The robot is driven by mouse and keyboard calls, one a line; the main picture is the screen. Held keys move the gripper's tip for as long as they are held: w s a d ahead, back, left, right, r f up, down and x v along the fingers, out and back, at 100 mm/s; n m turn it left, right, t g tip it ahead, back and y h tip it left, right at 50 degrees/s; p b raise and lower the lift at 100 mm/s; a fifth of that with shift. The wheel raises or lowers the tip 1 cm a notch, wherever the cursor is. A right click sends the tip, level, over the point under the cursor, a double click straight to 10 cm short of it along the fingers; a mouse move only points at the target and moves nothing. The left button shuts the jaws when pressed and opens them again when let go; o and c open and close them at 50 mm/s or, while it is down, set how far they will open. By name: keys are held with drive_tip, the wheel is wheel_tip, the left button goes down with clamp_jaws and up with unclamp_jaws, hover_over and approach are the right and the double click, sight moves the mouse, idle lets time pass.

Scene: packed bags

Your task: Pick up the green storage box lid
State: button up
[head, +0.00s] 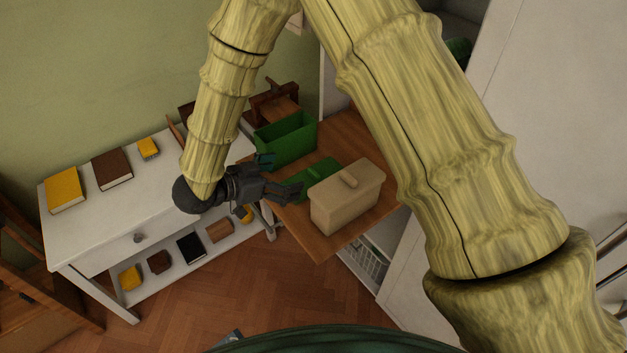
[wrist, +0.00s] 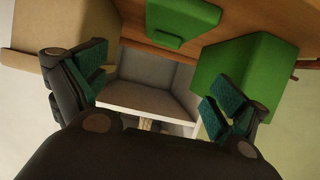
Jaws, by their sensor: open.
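The green storage box lid (head: 318,173) lies on the wooden table between the open green box (head: 285,140) and the beige box. In the wrist view the lid (wrist: 185,18) is at the top centre, with the green box (wrist: 245,65) to its right. My gripper (head: 280,176) is open and empty, close to the table edge, left of the lid in the head view. Its fingers (wrist: 158,92) are spread apart in the wrist view, with the lid beyond them. In the head view my gripper and the beige box partly hide the lid.
The lidded beige box (head: 340,208) stands close to the lid; it also shows at the wrist view's upper left (wrist: 62,25). A white table (head: 95,222) with several books stands left. A shelf compartment (wrist: 148,98) shows below the wooden tabletop (head: 318,245).

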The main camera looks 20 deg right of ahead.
sight(314, 171)
drive_tip(key=shift+f+b, duration=0.4)
drive_tip(key=shift+f, duration=0.15)
drive_tip(key=shift+p+x, duration=0.9)
drive_tip(key=shift+x, duration=2.3)
drive_tip(key=p+x, duration=0.1)
drive_tip(key=x, duration=0.3)
drive_tip(key=shift+w+d, duration=0.1)
drive_tip(key=shift+w, duration=0.2)
drive_tip(key=c, duration=0.9)
